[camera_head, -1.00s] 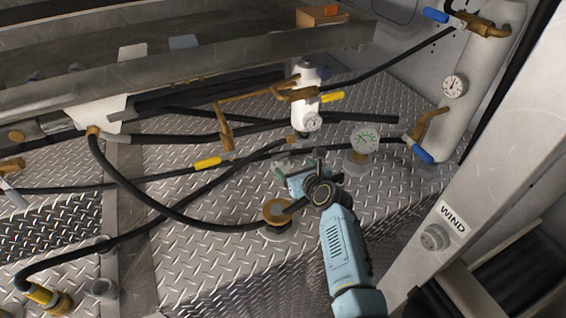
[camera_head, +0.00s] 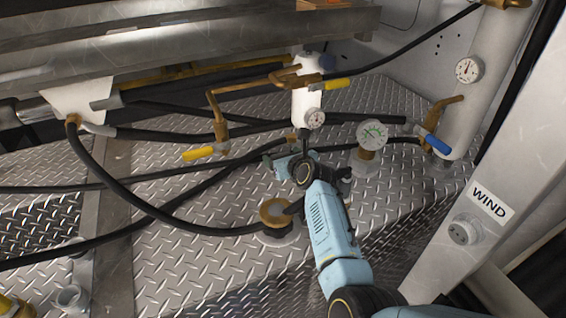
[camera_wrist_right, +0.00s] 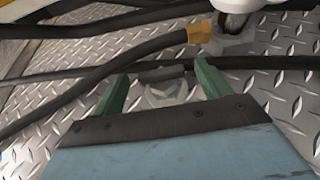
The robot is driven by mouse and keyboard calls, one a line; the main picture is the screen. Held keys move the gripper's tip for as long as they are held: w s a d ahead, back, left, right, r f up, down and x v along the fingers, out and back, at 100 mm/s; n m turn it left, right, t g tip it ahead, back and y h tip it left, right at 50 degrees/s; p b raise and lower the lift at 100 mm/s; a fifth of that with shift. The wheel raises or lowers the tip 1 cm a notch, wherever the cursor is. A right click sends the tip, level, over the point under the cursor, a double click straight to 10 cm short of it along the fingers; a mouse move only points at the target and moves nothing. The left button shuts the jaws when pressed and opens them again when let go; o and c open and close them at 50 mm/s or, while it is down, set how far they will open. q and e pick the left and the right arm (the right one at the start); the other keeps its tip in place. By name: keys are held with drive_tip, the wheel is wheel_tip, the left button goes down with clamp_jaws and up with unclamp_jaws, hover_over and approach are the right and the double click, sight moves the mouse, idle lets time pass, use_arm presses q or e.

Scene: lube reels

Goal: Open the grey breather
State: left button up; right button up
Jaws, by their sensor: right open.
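My right gripper (camera_head: 288,160) reaches in over the diamond-plate deck, just below the white cylinder. It also shows in the right wrist view (camera_wrist_right: 160,72), where its two green fingers stand apart. A small grey fitting (camera_wrist_right: 167,92) with a dark bar across its top lies between and beyond the fingers in that view. It may be the grey breather; I cannot tell for sure. No contact with it can be made out. In the head view my gripper hides that spot. My left gripper is not in view.
A brass-topped cap (camera_head: 276,211) stands left of my right forearm. A gauge (camera_head: 371,134) stands to the right. The white cylinder (camera_head: 306,100) with brass valves rises behind. Black hoses (camera_head: 150,212) cross the deck. A post marked WIND (camera_head: 489,203) is at right.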

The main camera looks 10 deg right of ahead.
drive_tip(key=shift+w, duration=0.1)
drive_tip(key=shift+c, duration=0.5)
drive_tip(key=c, duration=0.9)
drive_tip(key=shift+d+n+g+y+p, duration=0.1)
drive_tip(key=shift+n+g+y+p, duration=0.25)
drive_tip(key=shift+n+y, duration=0.4)
drive_tip(key=o, duration=1)
